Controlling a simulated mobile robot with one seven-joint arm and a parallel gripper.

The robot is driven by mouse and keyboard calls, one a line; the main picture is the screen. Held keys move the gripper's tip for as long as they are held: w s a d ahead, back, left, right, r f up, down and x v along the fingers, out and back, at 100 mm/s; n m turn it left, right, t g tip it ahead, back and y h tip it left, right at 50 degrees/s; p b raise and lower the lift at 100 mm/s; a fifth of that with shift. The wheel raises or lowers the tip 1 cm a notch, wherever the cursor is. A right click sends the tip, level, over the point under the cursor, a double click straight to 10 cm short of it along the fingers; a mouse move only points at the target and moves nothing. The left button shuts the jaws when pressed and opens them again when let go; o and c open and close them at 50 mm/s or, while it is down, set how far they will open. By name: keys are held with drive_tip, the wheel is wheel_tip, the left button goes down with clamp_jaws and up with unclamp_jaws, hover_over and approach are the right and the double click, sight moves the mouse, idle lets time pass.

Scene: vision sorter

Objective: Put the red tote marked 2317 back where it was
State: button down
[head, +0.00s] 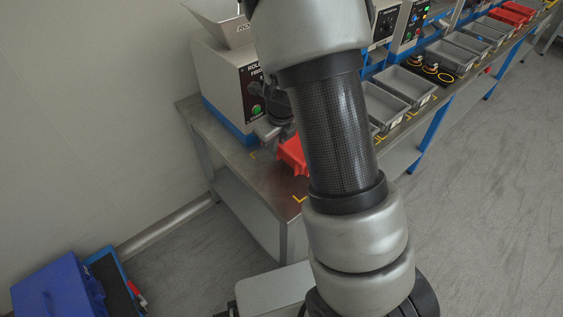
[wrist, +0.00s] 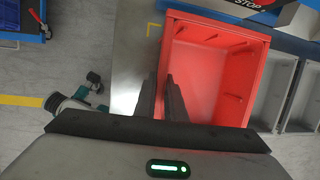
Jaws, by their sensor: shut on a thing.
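A red tote (wrist: 215,75) fills the upper middle of the wrist view, and it looks empty apart from small ribs on its inner walls. My gripper (wrist: 160,92) is shut on its left wall, one finger outside and one inside. In the head view the red tote (head: 292,156) shows only partly at the bench's near end, the rest hidden behind my arm. I cannot read a number on it. Whether it rests on the bench or hangs just above is not clear.
The steel bench (head: 232,150) has yellow corner marks (head: 300,199). Grey totes (head: 405,85) line the bench to the right, with red totes (head: 505,17) farther off. A blue case (head: 60,290) is on the floor.

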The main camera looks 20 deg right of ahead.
drive_tip(key=shift+f+b, duration=1.05)
drive_tip(key=shift+f, duration=1.75)
drive_tip(key=shift+f, duration=0.2)
drive_tip(key=c, duration=1.8)
unclamp_jaws()
drive_tip(key=shift+r, duration=0.15)
